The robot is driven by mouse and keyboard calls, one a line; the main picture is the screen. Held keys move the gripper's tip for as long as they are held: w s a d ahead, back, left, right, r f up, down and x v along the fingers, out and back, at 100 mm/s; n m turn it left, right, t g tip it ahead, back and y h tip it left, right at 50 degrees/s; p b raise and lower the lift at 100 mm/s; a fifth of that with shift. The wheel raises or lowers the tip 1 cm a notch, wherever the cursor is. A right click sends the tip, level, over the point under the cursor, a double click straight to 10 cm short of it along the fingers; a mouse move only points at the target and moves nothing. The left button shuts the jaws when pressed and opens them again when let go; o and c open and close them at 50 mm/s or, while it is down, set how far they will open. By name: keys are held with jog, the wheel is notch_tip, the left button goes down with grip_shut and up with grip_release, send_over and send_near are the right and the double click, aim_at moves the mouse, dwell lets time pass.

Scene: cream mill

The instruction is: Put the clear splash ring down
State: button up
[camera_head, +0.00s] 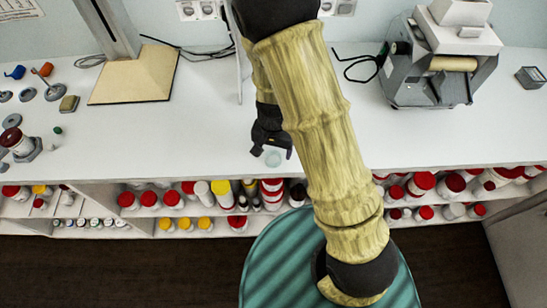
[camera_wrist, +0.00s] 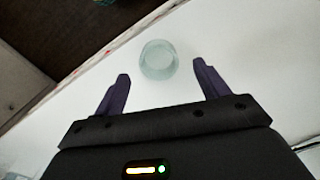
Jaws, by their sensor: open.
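The clear splash ring (camera_wrist: 158,60) is a small, pale, see-through ring on the white counter. In the wrist view it lies between and just beyond the two fingertips, with no finger seen touching it. In the head view the ring (camera_head: 273,159) is near the counter's front edge, just below my gripper (camera_head: 271,152). My gripper, seen in the wrist view (camera_wrist: 162,68), has its two dark fingers spread wide and holds nothing.
The white counter (camera_head: 190,115) is clear around the ring. A grey machine (camera_head: 440,60) stands at the back right, a post on a beige base (camera_head: 133,75) at the back left. Small tools and a red-topped jar (camera_head: 16,142) are at far left. Shelves of bottles lie below the front edge.

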aim_at(274, 160)
jog(key=shift+f, duration=1.6)
jog(key=c, duration=1.1)
jog(key=shift+c, duration=0.2)
jog(key=shift+r, duration=0.1)
notch_tip(274, 160, up, 10)
